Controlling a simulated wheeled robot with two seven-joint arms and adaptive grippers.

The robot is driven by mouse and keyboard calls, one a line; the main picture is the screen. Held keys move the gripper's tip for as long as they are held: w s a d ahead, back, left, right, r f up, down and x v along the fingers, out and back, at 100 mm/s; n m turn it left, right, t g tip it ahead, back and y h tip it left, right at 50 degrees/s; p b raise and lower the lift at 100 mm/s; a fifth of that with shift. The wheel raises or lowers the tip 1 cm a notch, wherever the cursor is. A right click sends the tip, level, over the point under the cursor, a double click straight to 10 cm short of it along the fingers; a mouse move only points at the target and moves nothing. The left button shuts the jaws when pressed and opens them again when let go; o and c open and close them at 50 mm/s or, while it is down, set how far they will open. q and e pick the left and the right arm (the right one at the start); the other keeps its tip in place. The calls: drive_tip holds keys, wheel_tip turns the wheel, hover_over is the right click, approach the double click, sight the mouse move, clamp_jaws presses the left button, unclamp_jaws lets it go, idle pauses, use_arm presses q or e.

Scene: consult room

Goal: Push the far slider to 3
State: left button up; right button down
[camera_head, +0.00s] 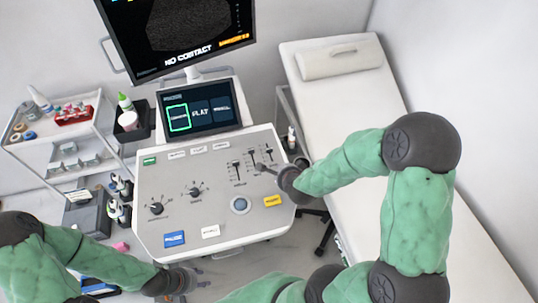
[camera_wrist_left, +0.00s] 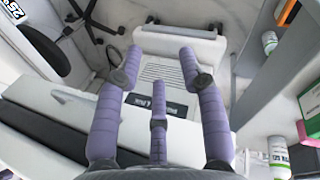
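The grey console panel (camera_head: 160,225) stands in the middle of the head view. Its group of sliders is at the upper right: a left slider (camera_head: 237,166), a middle slider (camera_head: 252,155) and a right slider (camera_head: 268,153). The scale numbers are too small to read. My right gripper (camera_head: 266,169) is at the panel's right side, its dark tip just below the sliders; I cannot tell whether it touches one. Its fingers are too small to judge. My left gripper (camera_head: 188,280) is low in front of the console, away from the sliders. In the left wrist view its purple fingers (camera_wrist_left: 160,70) are spread and empty.
Above the panel are a small touch screen (camera_head: 212,120) and a large monitor (camera_head: 180,45). A white cart (camera_head: 50,150) with bottles stands at left. An examination bed (camera_head: 350,100) is at right, behind my right arm. The panel also has knobs, coloured buttons and a trackball (camera_head: 240,205).

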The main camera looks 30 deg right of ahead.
sight(270, 151)
drive_tip(key=b+x, duration=0.1)
drive_tip(key=x, duration=0.7)
drive_tip(key=shift+w+f+b, duration=0.15)
drive_tip(key=shift+f+b, duration=0.15)
drive_tip(key=w, duration=0.3)
drive_tip(key=shift+d, duration=0.35)
drive_tip(key=shift+w+d, duration=0.1)
drive_tip(key=shift+w, duration=0.45)
drive_tip(key=shift+r, duration=0.1)
drive_tip(key=shift+w+d+b, duration=0.25)
drive_tip(key=shift+w+b, duration=0.15)
drive_tip(key=shift+w, duration=0.55)
drive_tip(key=shift+s+r, duration=0.1)
drive_tip(key=v, duration=1.1)
drive_tip(key=shift+s+r, duration=0.25)
drive_tip(key=shift+s, duration=0.05)
